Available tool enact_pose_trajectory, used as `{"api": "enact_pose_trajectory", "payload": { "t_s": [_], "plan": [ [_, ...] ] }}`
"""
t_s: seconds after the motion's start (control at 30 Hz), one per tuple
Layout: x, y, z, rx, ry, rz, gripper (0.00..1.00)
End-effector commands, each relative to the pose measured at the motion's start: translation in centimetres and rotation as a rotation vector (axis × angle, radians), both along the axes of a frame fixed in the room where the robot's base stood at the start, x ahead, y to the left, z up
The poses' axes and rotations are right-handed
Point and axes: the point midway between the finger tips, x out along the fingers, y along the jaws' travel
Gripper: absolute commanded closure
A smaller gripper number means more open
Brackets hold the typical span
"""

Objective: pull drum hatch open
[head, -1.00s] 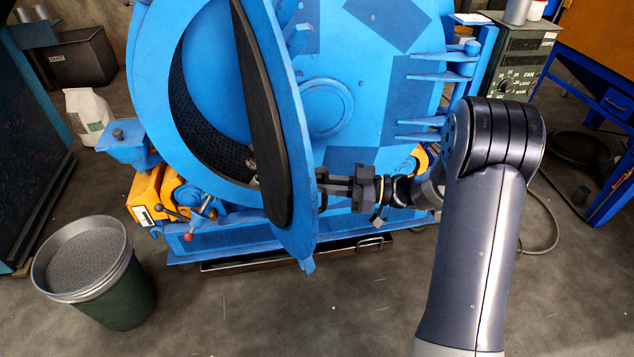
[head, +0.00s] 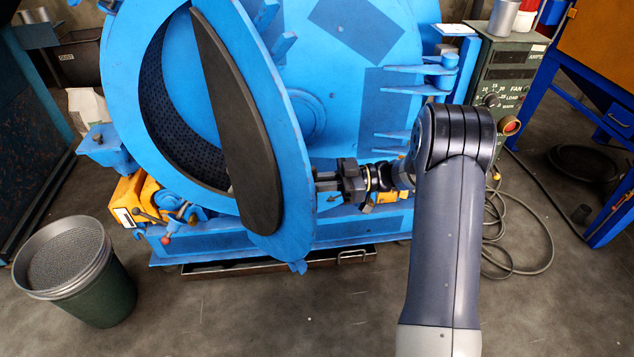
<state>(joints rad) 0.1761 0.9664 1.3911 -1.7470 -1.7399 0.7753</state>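The drum hatch (head: 294,150) is a blue round lid with a thick black pad (head: 235,115) on its inner face. It stands ajar, swung out from the blue drum (head: 365,100), and the dark perforated drum opening (head: 168,105) shows to its left. My gripper (head: 322,186) is on the right, outer side of the hatch, low down near its rim. The fingertips are behind the hatch edge, so I cannot see whether they hold a handle or how far apart they are.
A green bin with a sieve-like top (head: 75,270) stands on the floor at left. A grey-green control box (head: 505,85) and a blue-framed orange cabinet (head: 590,60) stand at right. Loose cables (head: 520,265) lie on the floor at right. Floor in front is clear.

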Motion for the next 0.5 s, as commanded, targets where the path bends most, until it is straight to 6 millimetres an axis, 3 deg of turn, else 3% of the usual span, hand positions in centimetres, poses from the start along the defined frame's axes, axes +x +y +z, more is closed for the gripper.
{"api": "enact_pose_trajectory", "payload": {
  "t_s": [0.17, 0.2, 0.4, 0.5],
  "plan": [
    [0.48, 0.2, 0.45, 0.002, -0.012, -0.011, 1.0],
    [0.48, 0.21, 0.46, 0.002, -0.013, -0.011, 0.84],
    [0.36, 0.16, 0.36, 0.003, -0.01, -0.009, 0.68],
    [0.31, 0.12, 0.3, 0.003, -0.008, -0.008, 0.68]
  ]
}}
